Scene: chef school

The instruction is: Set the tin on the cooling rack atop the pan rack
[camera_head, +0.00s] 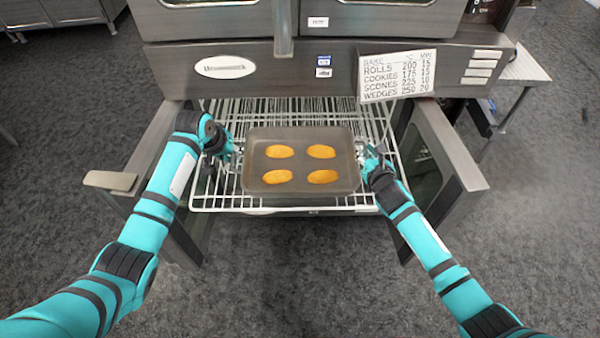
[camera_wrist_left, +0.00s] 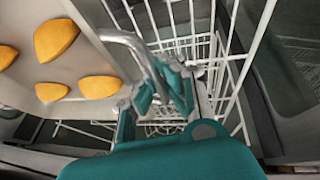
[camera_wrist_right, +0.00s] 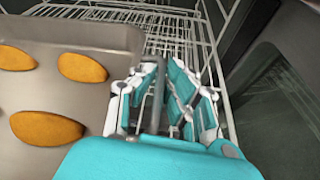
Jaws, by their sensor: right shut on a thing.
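The tin (camera_head: 302,191), a grey rectangular pan, holds several orange wedge-shaped pieces and rests on or just above a pulled-out white wire rack (camera_head: 225,204). It also shows in the left wrist view (camera_wrist_left: 88,30) and the right wrist view (camera_wrist_right: 70,45). My left gripper (camera_head: 229,151) is at the tin's left handle (camera_wrist_left: 128,42); its fingers are apart with the handle reaching between them. My right gripper (camera_head: 370,158) is shut on the tin's right handle (camera_wrist_right: 156,95). I cannot make out a separate cooling rack or pan rack.
The steel oven (camera_head: 290,70) stands behind, its doors open left (camera_head: 150,160) and right (camera_head: 440,150) of the wire rack. A sign (camera_head: 397,76) listing bakes hangs at its right. A light side table (camera_head: 525,66) stands at far right. Grey floor in front is clear.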

